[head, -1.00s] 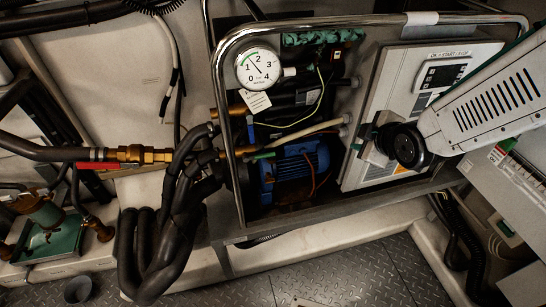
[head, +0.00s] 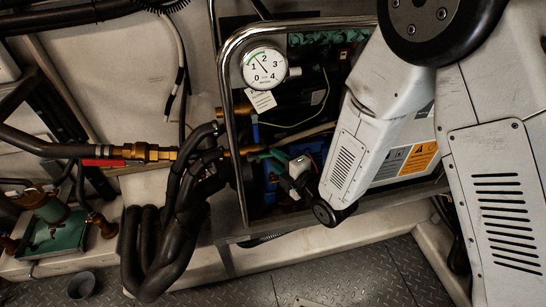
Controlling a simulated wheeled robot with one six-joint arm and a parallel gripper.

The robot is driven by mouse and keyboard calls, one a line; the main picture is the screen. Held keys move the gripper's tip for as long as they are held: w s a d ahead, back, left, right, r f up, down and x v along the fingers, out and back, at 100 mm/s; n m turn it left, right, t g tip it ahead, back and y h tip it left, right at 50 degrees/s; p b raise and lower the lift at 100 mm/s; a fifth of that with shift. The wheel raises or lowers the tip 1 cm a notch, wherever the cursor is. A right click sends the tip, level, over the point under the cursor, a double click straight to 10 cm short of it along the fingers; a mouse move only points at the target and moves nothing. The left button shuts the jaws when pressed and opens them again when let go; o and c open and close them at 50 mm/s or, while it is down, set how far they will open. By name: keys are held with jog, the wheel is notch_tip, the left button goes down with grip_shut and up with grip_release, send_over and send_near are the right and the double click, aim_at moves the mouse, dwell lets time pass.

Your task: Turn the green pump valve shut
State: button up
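The green pump valve (head: 262,154) is a small green lever beside a brass fitting, above the blue pump, inside the metal frame. My gripper (head: 279,163) is small in the head view, at the end of my pale arm, close to the right side of the valve. It partly covers the valve and the pump. Green parts overlap there, so I cannot tell whether the fingers touch the valve or how far apart they are.
A round pressure gauge (head: 264,66) with a hanging tag sits above the valve. Black hoses (head: 165,235) run down on the left. The frame's bent metal tube (head: 228,120) stands left of the valve. A control box (head: 405,160) is largely hidden behind my arm.

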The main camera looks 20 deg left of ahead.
aim_at(265, 156)
jog(key=shift+x, duration=1.35)
grip_shut()
jog(key=shift+f, duration=0.1)
